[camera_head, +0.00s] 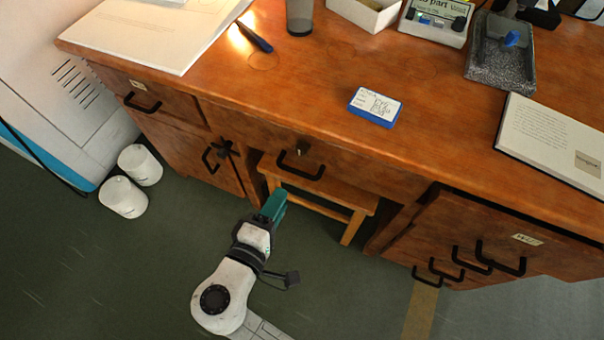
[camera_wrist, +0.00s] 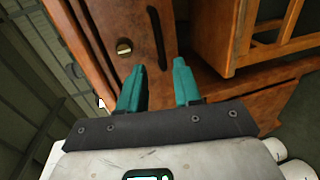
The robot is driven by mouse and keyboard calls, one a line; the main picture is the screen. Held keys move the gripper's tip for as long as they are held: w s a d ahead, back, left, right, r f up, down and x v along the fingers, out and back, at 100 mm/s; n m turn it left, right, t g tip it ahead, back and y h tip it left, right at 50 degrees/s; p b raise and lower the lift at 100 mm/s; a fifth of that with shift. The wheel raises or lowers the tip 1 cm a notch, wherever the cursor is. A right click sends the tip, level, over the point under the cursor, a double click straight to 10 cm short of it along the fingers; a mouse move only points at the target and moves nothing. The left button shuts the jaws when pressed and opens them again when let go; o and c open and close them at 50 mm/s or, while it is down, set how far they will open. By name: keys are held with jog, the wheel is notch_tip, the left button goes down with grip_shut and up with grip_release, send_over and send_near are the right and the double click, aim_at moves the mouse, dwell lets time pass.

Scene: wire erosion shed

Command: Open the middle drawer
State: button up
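The middle drawer (camera_head: 345,172) is in the wooden desk, between the left and right cabinets. Its front looks shut. It has a black bar handle (camera_head: 300,172) and a small lock (camera_head: 302,148) above it. My gripper (camera_head: 279,197) is below and slightly left of the handle in the head view, apart from it. In the wrist view my gripper (camera_wrist: 160,66) has two teal fingers spread with nothing between them. Beyond the fingertips the dark handle (camera_wrist: 155,38) stands upright in the picture, with the brass lock (camera_wrist: 124,47) to its left.
A wooden stool (camera_head: 357,203) stands under the middle drawer, close to my gripper. Right drawers carry several black handles (camera_head: 500,262); a left drawer (camera_head: 165,101) and door flank the other side. A blue-and-white box (camera_head: 375,106) lies near the desk edge. White canisters (camera_head: 123,197) stand on the floor.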

aim_at(298, 171)
jog(key=b+x, duration=0.1)
jog(key=x, duration=0.9)
jog(key=shift+d+b, duration=0.1)
jog(key=shift+b, duration=0.2)
grip_shut()
